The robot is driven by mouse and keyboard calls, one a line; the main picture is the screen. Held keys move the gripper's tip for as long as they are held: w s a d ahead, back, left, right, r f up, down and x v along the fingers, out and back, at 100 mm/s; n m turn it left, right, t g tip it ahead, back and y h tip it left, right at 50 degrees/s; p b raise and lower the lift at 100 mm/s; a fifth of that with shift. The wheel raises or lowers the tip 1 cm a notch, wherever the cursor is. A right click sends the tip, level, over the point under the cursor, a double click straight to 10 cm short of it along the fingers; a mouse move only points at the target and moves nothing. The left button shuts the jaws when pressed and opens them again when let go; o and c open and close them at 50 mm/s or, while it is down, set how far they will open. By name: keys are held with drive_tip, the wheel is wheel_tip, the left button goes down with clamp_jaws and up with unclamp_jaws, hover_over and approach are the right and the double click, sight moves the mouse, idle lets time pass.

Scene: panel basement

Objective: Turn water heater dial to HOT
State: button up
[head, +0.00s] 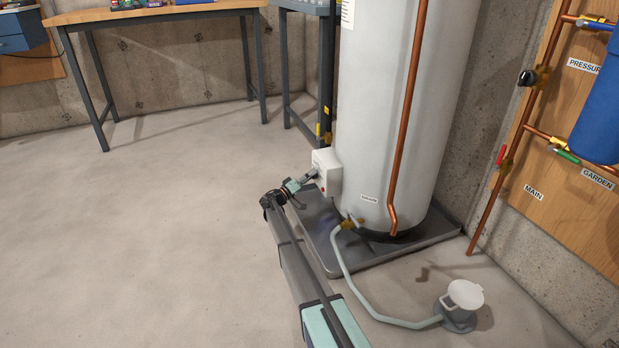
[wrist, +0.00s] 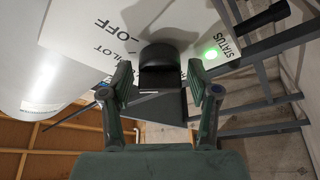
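The water heater (head: 375,110) is a tall white tank with a white control box (head: 328,180) low on its left side. The black dial (wrist: 160,62) sticks out from that face. My gripper (head: 311,176) is at the box; in the wrist view its open fingers (wrist: 159,76) stand on either side of the dial, with gaps visible. No HOT label can be made out; the dial's setting cannot be told.
The tank stands in a grey drain pan (head: 315,238). A copper pipe (head: 412,110) runs down its front, and a pale hose (head: 352,285) leads to a floor drain (head: 460,305). A workbench (head: 160,17) stands behind. The floor at left is clear.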

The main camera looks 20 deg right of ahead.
drive_tip(key=c, duration=0.7)
